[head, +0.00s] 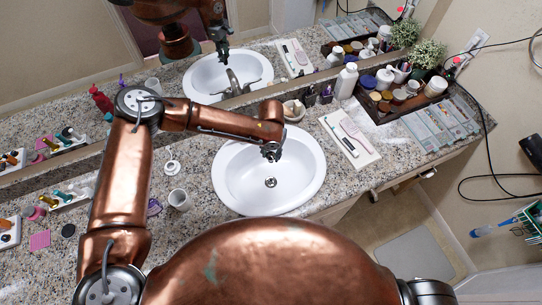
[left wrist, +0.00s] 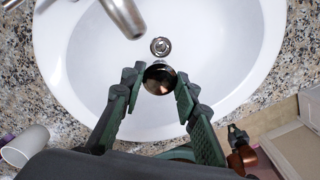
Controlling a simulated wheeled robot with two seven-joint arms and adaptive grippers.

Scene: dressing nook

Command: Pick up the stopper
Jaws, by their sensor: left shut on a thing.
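My left gripper (head: 271,153) is over the white sink basin (head: 232,180), reaching in from the back left. In the left wrist view its green fingers (left wrist: 158,82) are closed on the sides of a dark, shiny round stopper (left wrist: 159,79). The stopper appears to be held above the basin; its exact height is hard to tell. The metal drain (left wrist: 160,46) lies just beyond it and also shows in the head view (head: 270,182). The gripper hides the stopper in the head view. A small green and copper part, probably my right gripper (left wrist: 238,137), shows at the right of the wrist view.
The faucet (left wrist: 122,17) hangs over the basin's back edge. A white cup (head: 179,200) stands left of the sink. A white tray (head: 350,138) with brushes lies right of it, and a dark tray (head: 372,108) of jars stands behind. A mirror lines the back.

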